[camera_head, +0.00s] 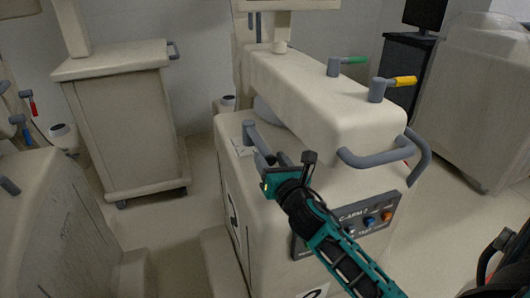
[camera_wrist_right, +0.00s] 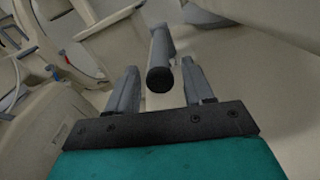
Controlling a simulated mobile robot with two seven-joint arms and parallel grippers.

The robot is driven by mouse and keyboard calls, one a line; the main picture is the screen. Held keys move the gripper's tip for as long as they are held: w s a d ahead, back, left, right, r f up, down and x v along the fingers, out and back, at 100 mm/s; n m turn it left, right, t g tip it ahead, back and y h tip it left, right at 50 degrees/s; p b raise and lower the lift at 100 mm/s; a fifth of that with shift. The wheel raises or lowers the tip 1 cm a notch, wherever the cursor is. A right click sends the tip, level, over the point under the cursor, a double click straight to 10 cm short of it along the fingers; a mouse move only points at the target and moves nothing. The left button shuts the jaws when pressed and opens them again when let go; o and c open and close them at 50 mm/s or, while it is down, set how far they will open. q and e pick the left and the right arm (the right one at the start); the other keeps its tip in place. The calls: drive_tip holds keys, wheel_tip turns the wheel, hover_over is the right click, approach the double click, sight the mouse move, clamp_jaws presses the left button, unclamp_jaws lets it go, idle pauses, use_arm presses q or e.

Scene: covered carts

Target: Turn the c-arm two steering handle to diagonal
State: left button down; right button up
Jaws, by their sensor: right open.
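The c-arm two cart (camera_head: 320,180) is a cream unit in the middle, with a "C-ARM 2" panel on its front. Its steering handle (camera_head: 257,139) appears to be the grey lever on the left of its top, running toward my right gripper (camera_head: 274,160). In the right wrist view, the grey lever (camera_wrist_right: 160,50) points its dark round end at the camera, between the two fingers of my right gripper (camera_wrist_right: 159,68). That gripper is open, with a gap to the lever visible on both sides. In the head view the gripper body partly hides the lever's near end. My left gripper is out of view.
A green-tipped lever (camera_head: 350,60) and a yellow-tipped lever (camera_head: 400,81) stand on the cart's upper arm. A grey bar handle (camera_head: 370,159) projects from its front. A covered cart (camera_head: 125,130) stands at the back left. Another covered unit (camera_head: 60,230) is at left. Floor shows between them.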

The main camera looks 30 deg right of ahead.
sight(265, 152)
drive_tip(key=shift+x, duration=2.2)
clamp_jaws()
